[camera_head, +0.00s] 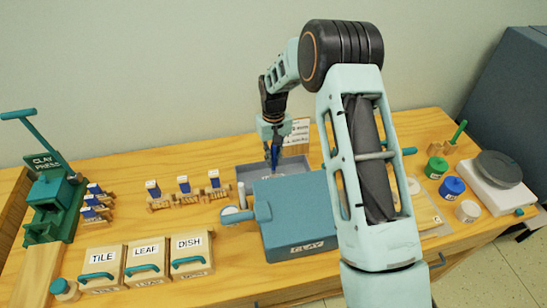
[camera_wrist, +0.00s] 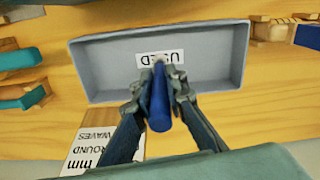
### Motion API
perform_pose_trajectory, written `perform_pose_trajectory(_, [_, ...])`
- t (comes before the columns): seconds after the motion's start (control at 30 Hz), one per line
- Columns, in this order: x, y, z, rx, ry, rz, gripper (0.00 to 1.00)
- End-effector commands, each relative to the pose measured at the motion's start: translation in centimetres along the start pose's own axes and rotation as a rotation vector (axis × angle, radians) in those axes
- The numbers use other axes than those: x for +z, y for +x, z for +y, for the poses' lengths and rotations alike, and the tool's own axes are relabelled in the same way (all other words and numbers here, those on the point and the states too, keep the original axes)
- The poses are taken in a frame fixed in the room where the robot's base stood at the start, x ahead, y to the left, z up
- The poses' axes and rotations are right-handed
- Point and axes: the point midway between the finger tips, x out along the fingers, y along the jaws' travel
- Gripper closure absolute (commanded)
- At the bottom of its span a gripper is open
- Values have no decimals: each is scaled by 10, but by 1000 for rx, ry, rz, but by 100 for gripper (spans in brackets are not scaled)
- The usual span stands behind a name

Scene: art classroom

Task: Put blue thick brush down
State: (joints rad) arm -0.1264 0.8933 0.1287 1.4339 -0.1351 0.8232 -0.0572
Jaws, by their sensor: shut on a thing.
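The blue thick brush (camera_head: 275,154) is held between the fingers of my gripper (camera_head: 272,148), pointing down over the grey tray (camera_head: 245,174) at the back middle of the table. In the wrist view, my gripper (camera_wrist: 158,88) is shut around the blue handle (camera_wrist: 159,108). The brush's far tip lies in front of the tray (camera_wrist: 108,72), near a white label reading "USED" (camera_wrist: 148,60). I cannot tell whether the tip touches the tray floor. No other brush shows in the tray.
A teal clay box (camera_head: 300,235) stands directly in front of the tray. A printed card (camera_head: 297,134) stands behind it. Wooden holders (camera_head: 187,198) are to the left, with TILE, LEAF and DISH boxes (camera_head: 145,262) in front. Paint jars (camera_head: 452,187) stand at the right.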

Motion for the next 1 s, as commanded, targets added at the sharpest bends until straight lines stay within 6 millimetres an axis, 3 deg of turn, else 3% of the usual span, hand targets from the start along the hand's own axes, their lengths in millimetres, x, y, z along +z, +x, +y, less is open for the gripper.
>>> perform_pose_trajectory(0.27, [0,5,0,0,0,1,100])
perform_pose_trajectory(0.3, [0,3,0,0,0,1,84])
perform_pose_trajectory(0.43, [0,2,0,0,0,0,71])
perform_pose_trajectory(0.77, [0,-1,0,0,0,1,71])
perform_pose_trajectory(0.87, [-1,-9,1,1,0,4,71])
perform_pose_trajectory(1.0, [-2,-37,1,2,0,6,71])
